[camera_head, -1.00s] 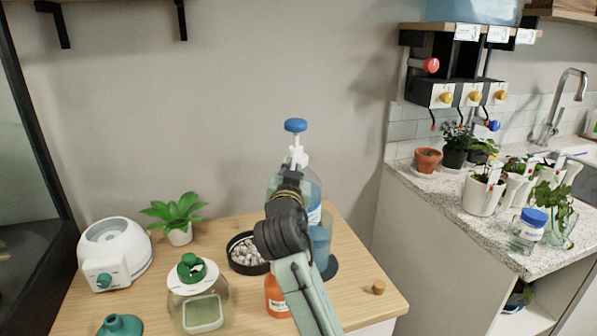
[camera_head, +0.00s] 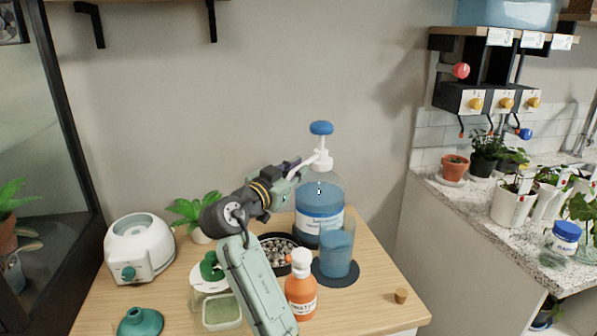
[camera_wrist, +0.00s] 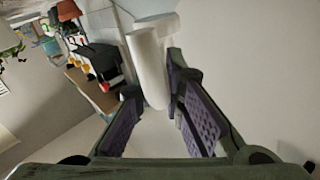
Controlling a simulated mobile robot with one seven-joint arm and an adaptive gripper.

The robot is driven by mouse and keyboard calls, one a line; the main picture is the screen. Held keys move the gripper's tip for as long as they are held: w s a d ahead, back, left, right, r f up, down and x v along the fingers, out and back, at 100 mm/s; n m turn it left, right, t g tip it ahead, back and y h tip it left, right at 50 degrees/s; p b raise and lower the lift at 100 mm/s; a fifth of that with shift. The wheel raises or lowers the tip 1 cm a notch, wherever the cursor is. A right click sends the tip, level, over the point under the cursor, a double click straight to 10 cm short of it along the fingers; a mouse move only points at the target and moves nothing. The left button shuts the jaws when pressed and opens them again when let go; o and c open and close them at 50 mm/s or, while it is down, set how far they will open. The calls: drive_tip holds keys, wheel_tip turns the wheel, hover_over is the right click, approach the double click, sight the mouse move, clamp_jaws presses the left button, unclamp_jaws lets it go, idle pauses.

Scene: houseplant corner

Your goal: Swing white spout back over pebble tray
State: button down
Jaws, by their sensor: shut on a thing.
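A clear pump bottle of blue liquid (camera_head: 320,200) stands upright at the back of the wooden table, with a blue knob (camera_head: 321,128) on top. Its white spout (camera_head: 309,162) points left and slightly down from the pump head. My gripper (camera_head: 295,172) is shut on the spout near its outer end. In the wrist view the white spout (camera_wrist: 149,72) lies between my two finger pads (camera_wrist: 150,100). The black round pebble tray (camera_head: 283,235) sits on the table left of the bottle, below my gripper and partly hidden by my arm.
A blue cup (camera_head: 337,252) on a dark coaster and an orange bottle (camera_head: 301,290) stand close in front of the pump bottle. A white appliance (camera_head: 139,246), a potted plant (camera_head: 186,207) and a green-knobbed jar (camera_head: 211,265) are at left. A cork (camera_head: 401,296) lies right.

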drive_tip(key=shift+f, duration=0.1)
drive_tip(key=c, duration=1.7)
unclamp_jaws()
drive_tip(key=shift+o, duration=0.2)
drive_tip(key=v, duration=1.2)
drive_tip(key=shift+d, duration=0.1)
drive_tip(key=shift+c, duration=0.5)
